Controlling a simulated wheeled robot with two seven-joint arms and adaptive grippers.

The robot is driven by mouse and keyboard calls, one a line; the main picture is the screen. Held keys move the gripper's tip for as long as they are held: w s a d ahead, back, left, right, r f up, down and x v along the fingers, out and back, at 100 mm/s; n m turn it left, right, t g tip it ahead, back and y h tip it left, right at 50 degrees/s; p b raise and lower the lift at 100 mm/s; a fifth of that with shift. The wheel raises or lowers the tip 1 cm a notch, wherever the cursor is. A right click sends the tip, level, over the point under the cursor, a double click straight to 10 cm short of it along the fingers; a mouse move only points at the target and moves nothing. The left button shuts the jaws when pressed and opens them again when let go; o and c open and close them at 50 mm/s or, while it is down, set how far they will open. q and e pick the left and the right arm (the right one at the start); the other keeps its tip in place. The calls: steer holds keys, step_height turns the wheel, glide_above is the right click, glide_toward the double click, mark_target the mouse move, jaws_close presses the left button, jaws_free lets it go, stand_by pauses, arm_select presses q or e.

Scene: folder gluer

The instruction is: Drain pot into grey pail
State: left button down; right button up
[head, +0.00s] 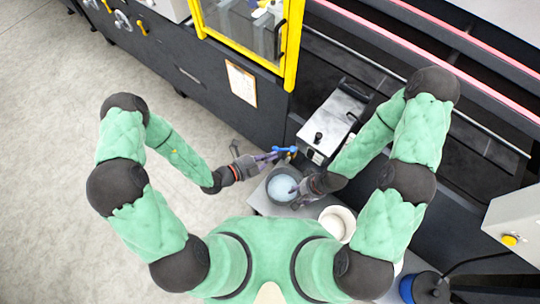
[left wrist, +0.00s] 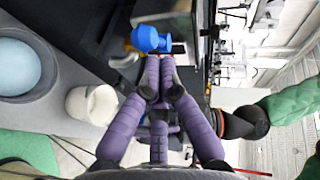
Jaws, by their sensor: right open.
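The grey pail (head: 271,194) stands on a low grey platform and holds pale blue liquid; it also shows at the left edge of the left wrist view (left wrist: 48,75). The metal pot (head: 333,118) with a dark knob on top stands behind it, at the machine. A blue valve handle (head: 289,151) is at the pot's near left side and shows in the left wrist view (left wrist: 150,39). My left gripper (head: 278,156) has its purple fingers nearly together at this handle and appears closed on it. My right gripper (head: 298,190) is open at the grey pail's right side; contact is unclear.
A white container (head: 337,223) stands right of the grey pail and is close to my right arm. A yellow-framed guard (head: 292,45) and the dark machine side bound the back. A blue-and-black canister (head: 425,288) is at the lower right. Open floor (head: 60,150) lies left.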

arm_select(q)
steer(key=shift+w+a+m+g+h, duration=0.15)
steer(key=shift+w+m+g+h, duration=0.1)
steer(key=shift+m+g+h, duration=0.05)
steer(key=shift+w+a+m+g+h, duration=0.15)
steer(key=shift+w+m+g+h, duration=0.15)
steer(key=shift+w+m+g, duration=0.25)
steer(key=shift+w+a+m+g+h, duration=0.1)
steer(key=shift+w+m+g+h, duration=0.3)
steer(key=shift+w+m+g, duration=0.9)
steer(key=shift+w+m+g+h, duration=0.4)
steer(key=shift+w+m+g, duration=0.5)
steer(key=shift+g, duration=0.75)
